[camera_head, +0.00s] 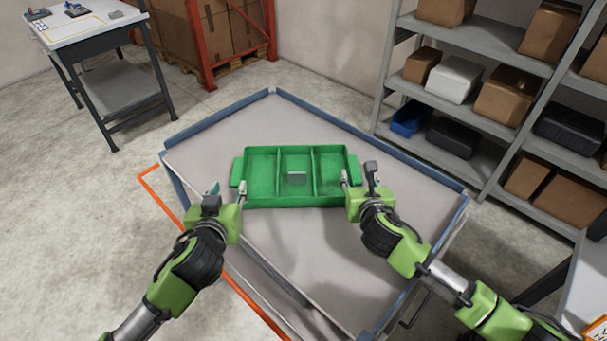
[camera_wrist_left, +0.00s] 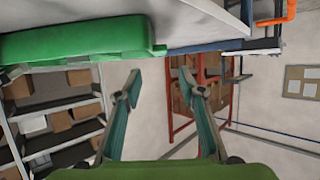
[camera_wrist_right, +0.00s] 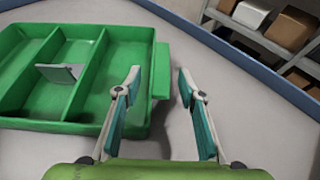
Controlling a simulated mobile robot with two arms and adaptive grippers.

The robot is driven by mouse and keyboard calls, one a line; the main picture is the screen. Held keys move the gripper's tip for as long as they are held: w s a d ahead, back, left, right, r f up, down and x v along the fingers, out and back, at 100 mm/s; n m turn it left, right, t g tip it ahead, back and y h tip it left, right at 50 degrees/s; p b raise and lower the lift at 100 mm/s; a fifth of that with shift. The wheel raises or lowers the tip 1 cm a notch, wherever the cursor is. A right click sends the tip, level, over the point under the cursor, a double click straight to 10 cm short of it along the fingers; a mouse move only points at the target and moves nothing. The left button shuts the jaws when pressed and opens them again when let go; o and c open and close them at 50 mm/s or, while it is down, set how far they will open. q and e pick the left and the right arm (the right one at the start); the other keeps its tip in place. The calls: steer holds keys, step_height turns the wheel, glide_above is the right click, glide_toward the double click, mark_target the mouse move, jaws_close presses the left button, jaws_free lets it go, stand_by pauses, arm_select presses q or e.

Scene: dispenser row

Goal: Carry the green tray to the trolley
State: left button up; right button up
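The green tray (camera_head: 263,180) lies flat on the grey top of the trolley (camera_head: 330,262), which has a blue rim and an orange handle. It has three compartments and a lug at each end; a small grey plate (camera_head: 297,177) stands in the middle one. My left gripper (camera_head: 228,190) is open and empty just off the tray's left end; in the left wrist view the tray (camera_wrist_left: 80,40) is left of its fingers. My right gripper (camera_head: 357,174) is open by the right end. In the right wrist view the tray's lug (camera_wrist_right: 161,72) shows between the fingertips, ungripped.
A shelf rack (camera_head: 475,105) with boxes and bins stands behind the trolley at right. A work table (camera_head: 85,28) is at upper left, and a red-framed rack (camera_head: 199,45) with cartons at the back. Floor to the left is clear.

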steer(key=v, duration=0.7)
steer(key=shift+s+r, duration=0.1)
arm_select(q)
steer(key=shift+r, duration=0.1)
arm_select(e)
steer(key=shift+r, duration=0.1)
